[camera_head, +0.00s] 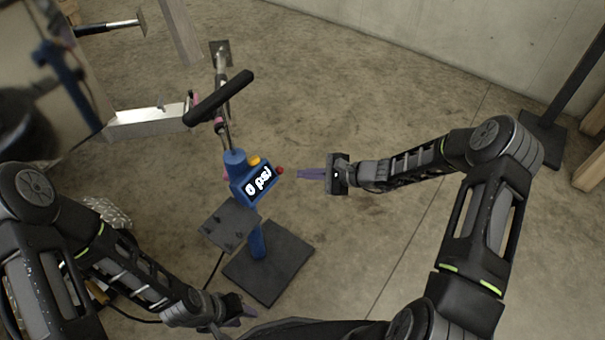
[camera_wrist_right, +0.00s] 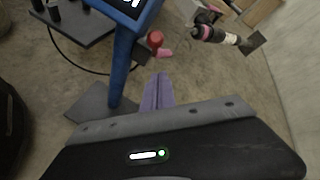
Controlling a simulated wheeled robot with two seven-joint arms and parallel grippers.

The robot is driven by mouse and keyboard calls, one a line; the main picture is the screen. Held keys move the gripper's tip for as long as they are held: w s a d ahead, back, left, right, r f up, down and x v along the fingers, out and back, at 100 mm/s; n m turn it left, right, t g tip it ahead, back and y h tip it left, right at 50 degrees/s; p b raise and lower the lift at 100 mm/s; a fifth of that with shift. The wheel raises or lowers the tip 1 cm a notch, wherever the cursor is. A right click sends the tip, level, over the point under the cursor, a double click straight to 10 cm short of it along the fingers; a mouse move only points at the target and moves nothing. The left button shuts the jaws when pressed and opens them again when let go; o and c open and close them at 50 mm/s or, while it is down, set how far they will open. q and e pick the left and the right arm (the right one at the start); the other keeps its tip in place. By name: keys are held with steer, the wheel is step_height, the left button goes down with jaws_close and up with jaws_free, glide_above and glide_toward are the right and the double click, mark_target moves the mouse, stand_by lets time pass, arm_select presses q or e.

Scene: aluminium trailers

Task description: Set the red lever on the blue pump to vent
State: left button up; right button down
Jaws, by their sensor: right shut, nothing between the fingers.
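The blue pump (camera_head: 238,171) stands upright on a dark square base plate, its display reading "0 psi". The red lever (camera_head: 279,170) shows as a small red knob on the pump's right side. In the right wrist view the red lever (camera_wrist_right: 155,40) is just beyond my fingertips, beside the blue pump (camera_wrist_right: 123,62). My right gripper (camera_head: 300,174) is shut and empty, its purple fingers pointing at the lever with a small gap apparent. My left gripper (camera_head: 240,312) is low at the bottom of the head view; its finger opening is unclear.
The pump carries a black T-handle (camera_head: 218,98) and a yellow knob (camera_head: 254,161). A dark shelf plate (camera_head: 231,222) sits on its post above the base plate (camera_head: 283,262). An aluminium trailer beam (camera_head: 150,122) is at left.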

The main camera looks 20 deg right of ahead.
arm_select(q)
steer(key=shift+d+r+p, duration=0.25)
steer(key=shift+r+p, duration=0.25)
steer(key=shift+p, duration=0.3)
arm_select(e)
steer(key=w+r+v, duration=0.1)
steer(key=v, duration=0.9)
steer(key=shift+d, duration=0.25)
